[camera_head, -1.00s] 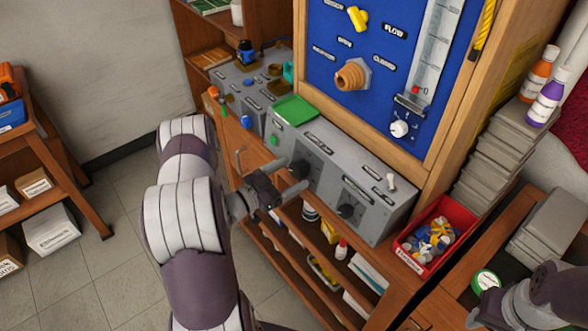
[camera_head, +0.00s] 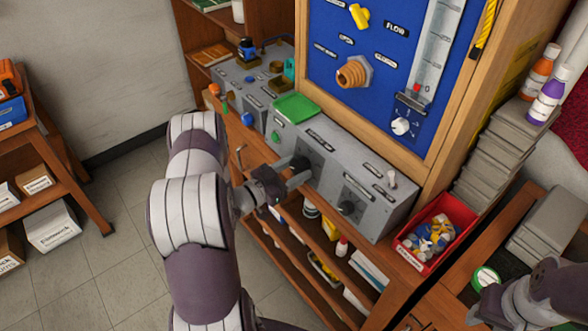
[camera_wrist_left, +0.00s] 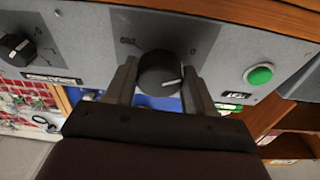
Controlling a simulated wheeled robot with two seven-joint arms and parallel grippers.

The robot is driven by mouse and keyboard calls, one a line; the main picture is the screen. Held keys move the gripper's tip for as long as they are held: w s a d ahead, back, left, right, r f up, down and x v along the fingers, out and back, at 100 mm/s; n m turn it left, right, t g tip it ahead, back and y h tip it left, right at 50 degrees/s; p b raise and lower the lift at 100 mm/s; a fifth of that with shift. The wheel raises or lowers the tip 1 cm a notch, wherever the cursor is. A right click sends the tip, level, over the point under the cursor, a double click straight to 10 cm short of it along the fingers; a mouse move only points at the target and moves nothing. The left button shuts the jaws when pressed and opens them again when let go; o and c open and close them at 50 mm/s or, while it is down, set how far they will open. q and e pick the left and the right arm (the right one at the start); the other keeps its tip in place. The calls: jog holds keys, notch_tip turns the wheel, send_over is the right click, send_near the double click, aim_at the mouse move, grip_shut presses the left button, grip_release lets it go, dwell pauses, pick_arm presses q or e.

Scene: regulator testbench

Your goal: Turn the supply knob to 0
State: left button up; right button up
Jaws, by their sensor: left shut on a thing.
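A dark round knob (camera_wrist_left: 160,73) with a white pointer mark sits on a dark plate on the front of the grey bench unit. My left gripper (camera_head: 298,177) is shut on this knob, one finger on each side of it. In the left wrist view, the pointer mark is at the lower right of the knob's face. The knob also shows in the head view (camera_head: 300,162), partly hidden by the fingers.
A second dark knob (camera_head: 347,208) and a toggle switch (camera_head: 392,179) are on the same unit. A green button (camera_wrist_left: 259,74) is beside the held knob. A red bin (camera_head: 436,229) of small parts stands right of the unit. A blue panel (camera_head: 325,25) rises behind.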

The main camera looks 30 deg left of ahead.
pick_arm(q)
jog(key=o, duration=1)
jog(key=shift+o, duration=0.2)
jog(key=b+v, duration=0.2)
jog(key=v, duration=1)
jog(key=shift+s+a, duration=0.15)
jog(key=shift+s, duration=0.05)
